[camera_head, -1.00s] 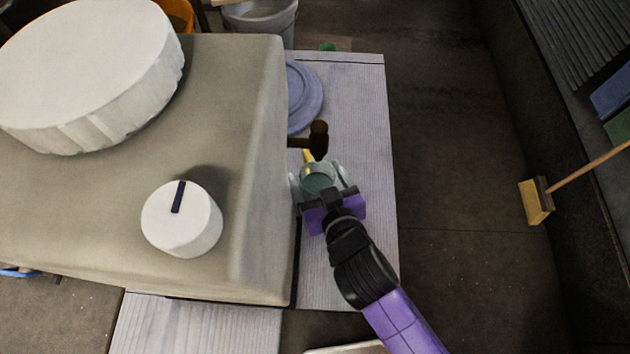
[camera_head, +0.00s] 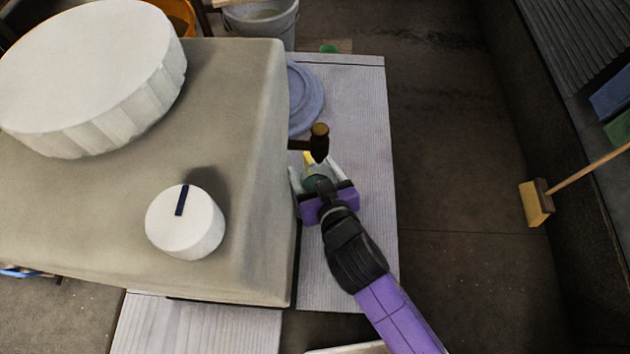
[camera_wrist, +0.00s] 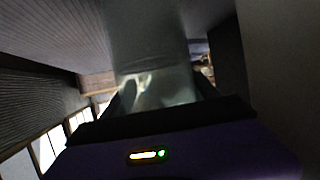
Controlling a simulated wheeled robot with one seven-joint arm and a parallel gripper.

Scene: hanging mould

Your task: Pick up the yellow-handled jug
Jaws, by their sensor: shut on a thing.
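The jug (camera_head: 313,172) is a pale green, see-through vessel with a bit of yellow handle (camera_head: 308,157) at its far side. My gripper (camera_head: 316,174) is around it in the head view, one finger on each side, beside the large beige block. In the wrist view the jug (camera_wrist: 152,60) shows as a clear, glassy body right in front of my gripper (camera_wrist: 160,90), and my fingers are shut on it. My wrist hides much of the jug in the head view. I cannot tell whether its base touches the board.
A large beige block (camera_head: 240,120) with white round pieces stands close on the left. A dark hammer (camera_head: 318,143) is just beyond the jug. A blue-grey round plate (camera_head: 305,98) lies farther back on the pale board (camera_head: 365,120). Dark floor on the right is open, apart from a broom (camera_head: 537,203).

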